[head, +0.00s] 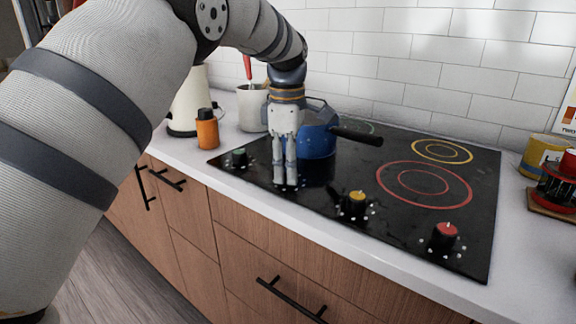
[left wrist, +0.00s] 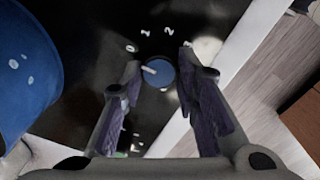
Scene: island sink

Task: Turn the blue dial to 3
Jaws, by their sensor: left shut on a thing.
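The blue dial (left wrist: 158,74) is on the black cooktop, between the fingertips of my left gripper (left wrist: 162,70) in the left wrist view. Its short white mark points left in that view. White numerals, among them 0, 1 and 2, lie on the glass around it; others are hidden or too small to read. In the head view my left gripper (head: 286,184) points straight down at the cooktop's front edge and hides the dial. It is shut on the dial. My right gripper is not in view.
A blue pot (head: 317,143) with a black handle stands just behind my left gripper. Green (head: 239,158), yellow (head: 356,204) and red (head: 445,236) dials line the front of the cooktop (head: 400,232). An orange bottle (head: 207,131) stands on the counter to the left.

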